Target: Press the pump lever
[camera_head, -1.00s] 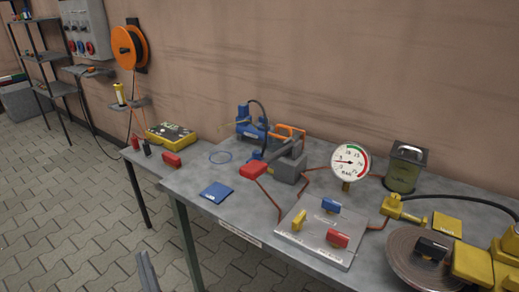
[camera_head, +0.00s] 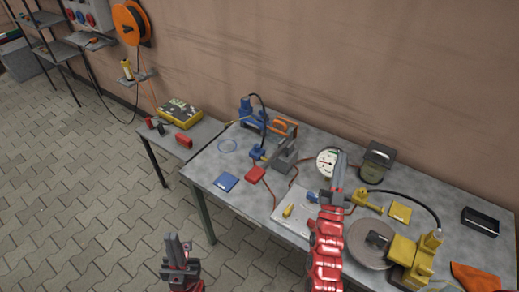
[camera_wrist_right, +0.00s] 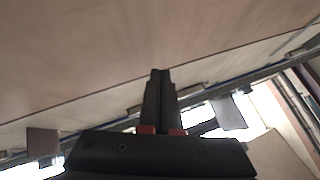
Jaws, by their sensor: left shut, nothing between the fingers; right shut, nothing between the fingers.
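The pump (camera_head: 284,157) is a grey block on the table, with a dark lever that slopes toward the front and ends in a red grip (camera_head: 255,173). My right gripper (camera_head: 340,160) is raised above the table, right of the pump and apart from it. It is shut and empty, and its fingers also show closed together in the right wrist view (camera_wrist_right: 158,80). My red right arm hides part of the grey valve plate (camera_head: 280,213). My left gripper (camera_head: 178,243) is shut and empty, low over the floor in front of the table.
A dial gauge (camera_head: 326,162), a dark green canister (camera_head: 377,160), yellow fittings (camera_head: 370,201) and a round disc (camera_head: 366,243) stand right of the pump. A blue pad (camera_head: 226,182) lies to its left. Red hoses run across the table. The right wrist view shows mostly a tan surface.

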